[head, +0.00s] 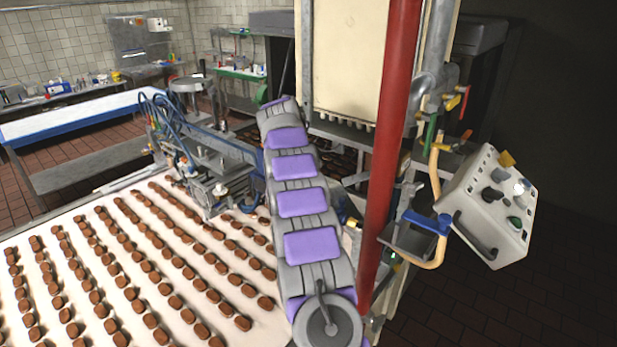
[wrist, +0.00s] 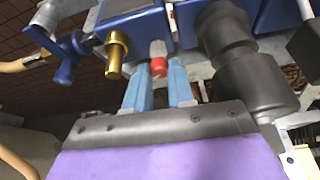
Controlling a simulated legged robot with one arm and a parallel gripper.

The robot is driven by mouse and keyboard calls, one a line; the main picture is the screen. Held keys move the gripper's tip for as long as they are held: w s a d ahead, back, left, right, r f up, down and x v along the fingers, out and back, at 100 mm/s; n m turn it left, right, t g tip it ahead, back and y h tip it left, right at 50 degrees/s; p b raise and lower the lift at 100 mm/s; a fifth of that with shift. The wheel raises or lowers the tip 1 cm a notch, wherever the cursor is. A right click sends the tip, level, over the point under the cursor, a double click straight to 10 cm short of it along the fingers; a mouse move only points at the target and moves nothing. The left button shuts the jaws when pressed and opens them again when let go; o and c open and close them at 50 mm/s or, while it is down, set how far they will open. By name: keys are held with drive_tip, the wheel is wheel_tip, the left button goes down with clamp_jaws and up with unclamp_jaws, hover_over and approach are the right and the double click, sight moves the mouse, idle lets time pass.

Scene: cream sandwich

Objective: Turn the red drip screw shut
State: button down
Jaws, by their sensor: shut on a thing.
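The red drip screw (wrist: 158,67) shows in the wrist view as a small red knob below a blue metal block (wrist: 130,25). My gripper (wrist: 160,70) has its two light-blue fingers on either side of the red knob, shut on it. The fingertips cover its sides, and I cannot tell how far the screw is turned. In the head view my purple and grey arm reaches away from me; my gripper and the red screw cannot be made out there.
In the wrist view a brass fitting (wrist: 116,54) and a blue valve handle (wrist: 65,55) are left of the fingers, and a dark cylinder (wrist: 235,50) is close on the right. In the head view a red post (head: 386,150) and a control box (head: 492,205) stand right of my arm.

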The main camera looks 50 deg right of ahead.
drive_tip(key=shift+w+r, duration=0.1)
drive_tip(key=shift+r, duration=0.05)
drive_tip(key=c, duration=1)
unclamp_jaws()
drive_tip(key=shift+o, duration=0.2)
drive_tip(key=p+v, duration=0.6)
drive_tip(key=v, duration=1.1)
drive_tip(key=shift+p, duration=0.35)
drive_tip(key=shift+a, duration=0.1)
